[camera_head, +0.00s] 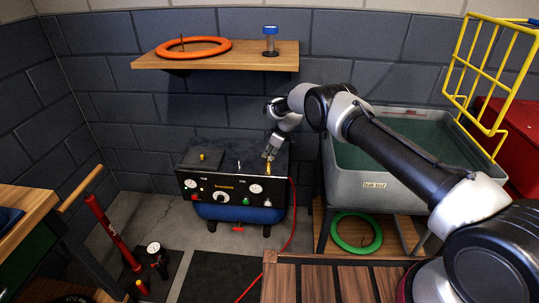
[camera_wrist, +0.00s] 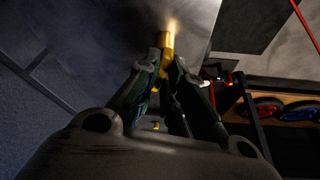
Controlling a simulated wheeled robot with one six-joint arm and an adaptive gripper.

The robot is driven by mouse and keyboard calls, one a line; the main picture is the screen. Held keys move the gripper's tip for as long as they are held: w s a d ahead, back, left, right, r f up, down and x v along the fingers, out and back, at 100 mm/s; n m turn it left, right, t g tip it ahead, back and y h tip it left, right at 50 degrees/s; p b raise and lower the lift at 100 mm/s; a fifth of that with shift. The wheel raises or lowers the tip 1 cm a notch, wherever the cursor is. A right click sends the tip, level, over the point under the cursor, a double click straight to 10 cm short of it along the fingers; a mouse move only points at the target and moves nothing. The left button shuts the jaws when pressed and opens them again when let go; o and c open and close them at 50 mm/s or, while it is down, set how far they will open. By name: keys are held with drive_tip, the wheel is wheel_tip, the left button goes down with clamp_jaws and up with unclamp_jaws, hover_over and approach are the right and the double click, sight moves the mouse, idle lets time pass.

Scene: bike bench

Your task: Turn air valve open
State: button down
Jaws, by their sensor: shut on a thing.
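The air compressor (camera_head: 223,181) stands on the floor against the back wall, with a black top, a front panel with gauges and knobs, and a blue tank below. A brass-yellow valve piece (camera_head: 268,168) stands at the right of its top. My gripper (camera_head: 269,157) reaches down onto this piece from above. In the wrist view my gripper (camera_wrist: 163,77) is shut on the brass-yellow valve piece (camera_wrist: 167,40), which shows between and beyond the fingertips. The fingers hide part of it, and I cannot tell how far it is turned.
A red hose (camera_head: 294,210) runs down from the compressor's right side. A grey water tank (camera_head: 373,190) stands close on the right. A wooden shelf (camera_head: 216,62) with an orange ring (camera_head: 193,47) hangs above. A red floor pump (camera_head: 108,227) stands at left.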

drive_tip(key=shift+w+n+g, duration=0.15)
drive_tip(key=shift+n+g, duration=0.45)
drive_tip(key=shift+n, duration=1.5)
drive_tip(key=c, duration=1.5)
unclamp_jaws()
drive_tip(key=shift+d+r, duration=0.1)
drive_tip(key=shift+v, duration=3.6)
drive_tip(key=shift+w, duration=0.1)
